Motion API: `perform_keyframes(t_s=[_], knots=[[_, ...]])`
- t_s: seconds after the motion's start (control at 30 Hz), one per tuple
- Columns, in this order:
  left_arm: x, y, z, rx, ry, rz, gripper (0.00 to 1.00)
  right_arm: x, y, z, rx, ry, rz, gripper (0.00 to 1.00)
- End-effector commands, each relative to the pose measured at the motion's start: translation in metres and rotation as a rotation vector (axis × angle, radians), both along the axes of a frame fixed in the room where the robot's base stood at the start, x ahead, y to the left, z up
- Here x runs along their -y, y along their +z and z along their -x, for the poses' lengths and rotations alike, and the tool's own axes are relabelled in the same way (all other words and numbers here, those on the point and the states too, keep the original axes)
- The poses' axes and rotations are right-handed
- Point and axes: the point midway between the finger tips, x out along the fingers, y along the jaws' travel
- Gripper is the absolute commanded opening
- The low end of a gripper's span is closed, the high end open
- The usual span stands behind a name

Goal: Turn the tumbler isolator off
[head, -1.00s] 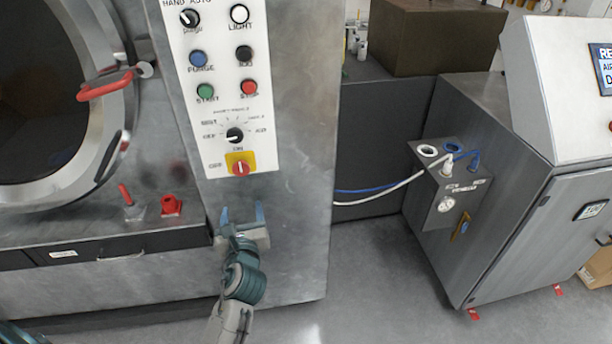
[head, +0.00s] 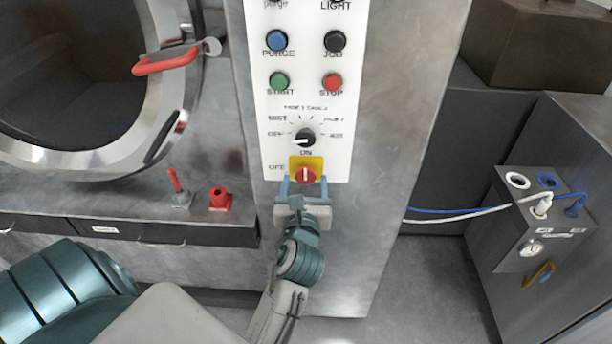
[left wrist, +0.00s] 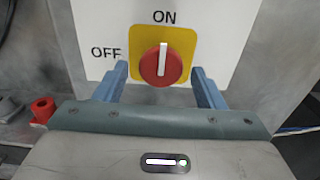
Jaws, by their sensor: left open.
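The tumbler isolator is a red rotary knob (head: 305,175) on a yellow square plate (head: 306,161), low on the white control panel. In the left wrist view the knob (left wrist: 160,66) has its white bar upright, pointing at ON; OFF is printed to its left. My left gripper (head: 304,187) is open just in front of and below the knob. In the left wrist view its blue fingers (left wrist: 160,84) stand apart, one on either side of the knob's lower part. I cannot tell whether they touch it. My right gripper is not seen.
Above the isolator are a black selector (head: 305,138) and several push buttons, including a red stop button (head: 332,82). Left are a round door with a red handle (head: 166,61), a red lever (head: 174,180) and a red fitting (head: 220,198). Hoses run right to a grey box (head: 530,232).

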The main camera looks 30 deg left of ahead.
Motion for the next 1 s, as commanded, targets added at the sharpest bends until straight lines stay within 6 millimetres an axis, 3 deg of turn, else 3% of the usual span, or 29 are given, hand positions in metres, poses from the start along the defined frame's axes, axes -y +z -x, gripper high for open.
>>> perform_keyframes(t_s=[0.33, 0.5, 0.57, 1.0], knots=[[0.000, 0.000, 0.001, 0.000, 0.001, 0.001, 0.63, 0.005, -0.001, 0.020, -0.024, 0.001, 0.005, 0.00], [0.000, 0.000, 0.001, 0.000, 0.001, 0.001, 0.30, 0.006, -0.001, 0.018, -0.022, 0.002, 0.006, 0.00], [0.000, 0.000, 0.001, 0.000, 0.001, 0.001, 0.21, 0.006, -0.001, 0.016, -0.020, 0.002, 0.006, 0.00], [0.001, 0.001, 0.000, 0.048, 0.001, 0.081, 0.21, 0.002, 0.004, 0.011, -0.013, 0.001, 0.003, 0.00]])
